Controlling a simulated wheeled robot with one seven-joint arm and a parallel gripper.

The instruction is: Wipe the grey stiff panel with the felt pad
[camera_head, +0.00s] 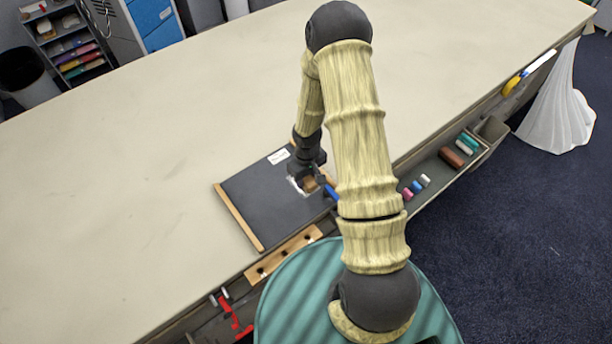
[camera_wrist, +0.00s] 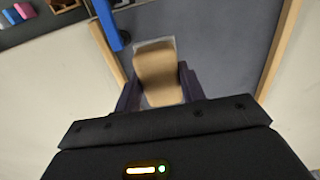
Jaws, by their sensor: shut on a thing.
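The grey stiff panel (camera_head: 258,205) lies flat on the table, with wooden strips along two opposite edges. It also fills the middle of the wrist view (camera_wrist: 215,40). My gripper (camera_head: 308,183) is over the panel's right part. In the wrist view its dark fingers (camera_wrist: 159,88) are shut on the felt pad (camera_wrist: 156,65), a tan block with a pale edge. The pad is low over the panel; I cannot tell for certain whether it touches. A white patch (camera_head: 278,156) shows on the panel near its far edge. My arm hides part of the panel's right side.
A blue object (camera_wrist: 107,25) lies by the panel's right strip in the head view. A wooden block with holes (camera_head: 284,254) is at the near table edge. A side tray (camera_head: 440,172) holds several coloured pieces.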

